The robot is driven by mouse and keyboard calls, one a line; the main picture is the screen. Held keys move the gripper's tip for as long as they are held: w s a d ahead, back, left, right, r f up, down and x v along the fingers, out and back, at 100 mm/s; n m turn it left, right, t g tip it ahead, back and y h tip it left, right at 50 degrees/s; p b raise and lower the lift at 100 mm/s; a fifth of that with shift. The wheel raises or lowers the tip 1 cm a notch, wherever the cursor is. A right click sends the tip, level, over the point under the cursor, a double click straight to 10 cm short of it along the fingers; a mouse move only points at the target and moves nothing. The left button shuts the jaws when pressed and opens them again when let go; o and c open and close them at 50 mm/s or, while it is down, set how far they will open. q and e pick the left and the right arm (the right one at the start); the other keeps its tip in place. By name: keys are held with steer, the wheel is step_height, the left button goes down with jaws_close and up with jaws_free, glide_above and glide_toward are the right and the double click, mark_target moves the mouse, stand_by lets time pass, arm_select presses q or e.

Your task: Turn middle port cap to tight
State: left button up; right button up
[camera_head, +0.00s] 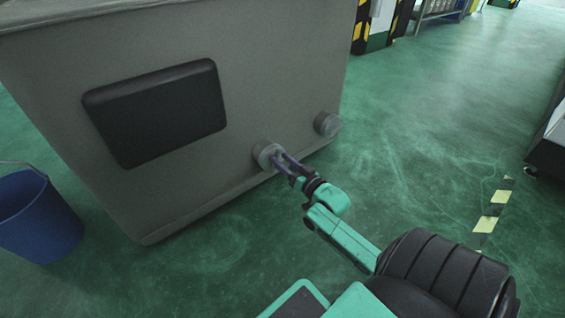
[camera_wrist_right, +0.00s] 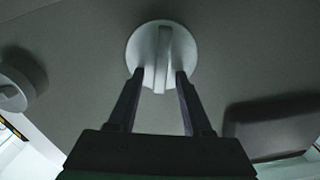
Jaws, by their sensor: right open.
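A round grey port cap (camera_head: 265,154) sits on the lower front face of the large grey casting. In the right wrist view this cap (camera_wrist_right: 146,43) has a raised straight ridge that runs nearly upright in the picture. My right gripper (camera_head: 277,158) is at this cap, and its open fingers (camera_wrist_right: 160,73) show on either side of the ridge's lower end. I cannot tell whether they touch the cap. A second cap (camera_head: 327,123) is to the right, near the casting's corner; it shows at the left of the wrist view (camera_wrist_right: 18,82). My left gripper is not in view.
The grey casting (camera_head: 275,60) stands on the green floor with a black rectangular panel (camera_head: 158,110) on its face. A blue bucket (camera_head: 40,220) stands at the left. The floor to the right is mostly clear, with a dark-sided unit (camera_head: 548,150) at the right edge.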

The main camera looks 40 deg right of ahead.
jaws_close()
steer(key=m+p, duration=0.2)
steer(key=p, duration=0.1)
steer(key=shift+d+r+m, duration=0.15)
steer(key=shift+m, duration=0.15)
steer(key=shift+d+f+m+p, duration=0.15)
steer(key=shift+f+m+p, duration=0.35)
steer(key=shift+m, duration=1.55)
steer(key=shift+d+f+m+p, duration=0.2)
steer(key=shift+m+p, duration=0.5)
steer(key=shift+m, duration=1.3)
steer(key=shift+d+f+m+p, duration=0.1)
steer(key=shift+f+m+p, duration=0.4)
steer(key=shift+m, duration=1.55)
steer(key=shift+r, duration=0.15)
